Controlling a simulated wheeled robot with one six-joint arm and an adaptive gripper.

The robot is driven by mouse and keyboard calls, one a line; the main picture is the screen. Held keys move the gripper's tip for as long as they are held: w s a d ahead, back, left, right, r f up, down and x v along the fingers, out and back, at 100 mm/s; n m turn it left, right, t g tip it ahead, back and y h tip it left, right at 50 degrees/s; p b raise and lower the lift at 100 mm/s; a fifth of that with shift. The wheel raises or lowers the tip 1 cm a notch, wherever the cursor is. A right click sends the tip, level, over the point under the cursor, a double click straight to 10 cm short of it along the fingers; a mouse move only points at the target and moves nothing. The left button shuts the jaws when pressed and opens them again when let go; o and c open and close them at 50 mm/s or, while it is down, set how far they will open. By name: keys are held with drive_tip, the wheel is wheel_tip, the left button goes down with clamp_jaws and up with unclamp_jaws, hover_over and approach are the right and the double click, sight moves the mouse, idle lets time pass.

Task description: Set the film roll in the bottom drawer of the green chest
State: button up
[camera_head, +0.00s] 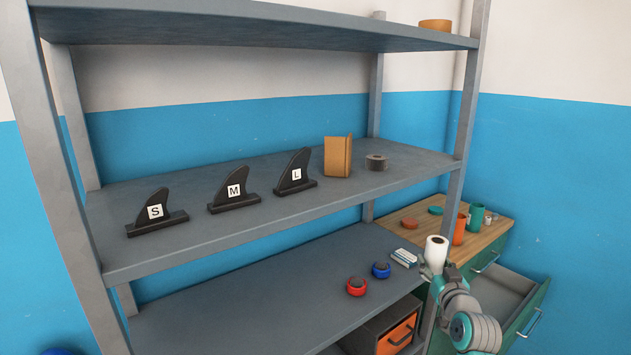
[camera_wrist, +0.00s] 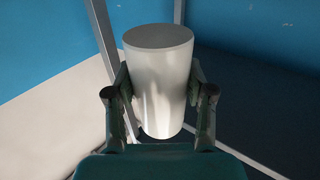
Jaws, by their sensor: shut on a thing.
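The film roll (camera_head: 436,250) is a white cylinder. My gripper (camera_head: 437,268) is shut on it and holds it upright in the air, in front of the shelf's right post. In the wrist view the film roll (camera_wrist: 160,85) stands between the two fingers of my gripper (camera_wrist: 160,100), with a grey top face. The green chest (camera_head: 497,245) has a wooden top and stands at the right. A lower drawer (camera_head: 515,292) is pulled out, its visible grey inside looking empty. The drawer above it appears shut. My arm hides part of the chest and drawer.
On the chest top are an orange cup (camera_head: 459,230), a teal cup (camera_head: 476,216) and small items. The grey shelf (camera_head: 230,238) holds black fins (camera_head: 234,190), a brown box (camera_head: 337,157) and a dark roll (camera_head: 376,162). Its right post (camera_head: 467,100) stands close to my gripper.

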drive_tip(key=s+a+f, duration=0.2)
drive_tip(key=s+f, duration=0.3)
drive_tip(key=f, duration=0.5)
drive_tip(key=s+a+f, duration=0.3)
drive_tip(key=s+f, duration=0.2)
drive_tip(key=f, duration=0.4)
drive_tip(key=s+a+f, duration=0.2)
drive_tip(key=s+f, duration=0.2)
drive_tip(key=f, duration=0.6)
drive_tip(key=s+a+f, duration=0.2)
drive_tip(key=s+f, duration=0.4)
drive_tip(key=s, duration=0.1)
drive_tip(key=s+a+f, duration=0.2)
drive_tip(key=s+f, duration=0.3)
drive_tip(key=s, duration=0.2)
drive_tip(key=shift+s+a+f, duration=0.3)
drive_tip(key=shift+a+f, duration=0.1)
drive_tip(key=shift+a, duration=0.1)
